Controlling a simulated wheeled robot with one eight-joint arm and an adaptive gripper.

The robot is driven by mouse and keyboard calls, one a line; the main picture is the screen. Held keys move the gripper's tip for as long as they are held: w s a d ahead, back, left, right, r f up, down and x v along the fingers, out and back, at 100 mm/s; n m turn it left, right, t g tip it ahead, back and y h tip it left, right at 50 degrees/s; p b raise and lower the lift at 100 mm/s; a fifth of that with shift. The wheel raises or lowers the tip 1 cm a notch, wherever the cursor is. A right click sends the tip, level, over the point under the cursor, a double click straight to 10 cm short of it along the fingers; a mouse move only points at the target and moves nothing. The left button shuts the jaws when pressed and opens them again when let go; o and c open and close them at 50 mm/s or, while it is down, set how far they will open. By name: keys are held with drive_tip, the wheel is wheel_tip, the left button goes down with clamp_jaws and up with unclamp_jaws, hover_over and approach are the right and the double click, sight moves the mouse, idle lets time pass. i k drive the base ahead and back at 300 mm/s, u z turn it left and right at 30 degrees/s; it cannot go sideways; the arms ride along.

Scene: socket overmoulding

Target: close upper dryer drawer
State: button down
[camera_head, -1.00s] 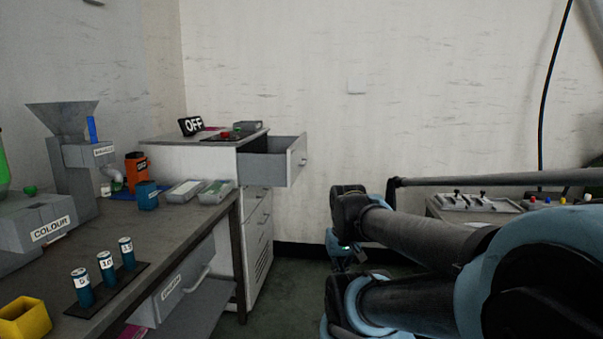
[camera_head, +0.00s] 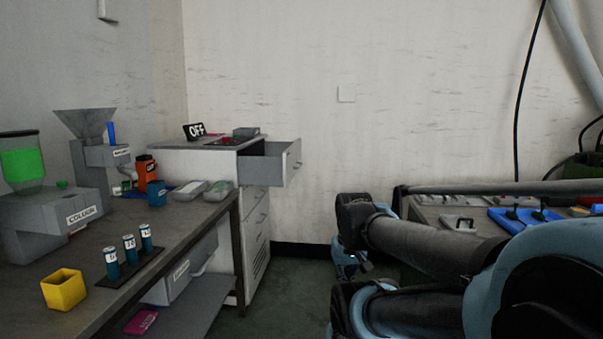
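The upper dryer drawer (camera_head: 282,168) is pulled out to the right from the grey-white dryer cabinet (camera_head: 195,163) by the back wall. Its front panel with a small handle faces right, and its inside looks empty from here. My arm reaches in from the right with its bent links. My gripper (camera_head: 352,266) is partly in view, low and right of the drawer, apart from it. Its fingers are small and partly hidden by my arm, so I cannot tell their opening.
A workbench (camera_head: 190,240) on the left carries a yellow box (camera_head: 63,289), several labelled blue cylinders, and a hopper machine (camera_head: 95,150). An OFF sign (camera_head: 193,131) stands on the cabinet. A second table (camera_head: 430,212) with a blue tray is at right. Floor between is clear.

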sight(281, 160)
drive_tip(key=z, duration=0.15)
drive_tip(key=i, duration=1)
drive_tip(key=u, duration=0.35)
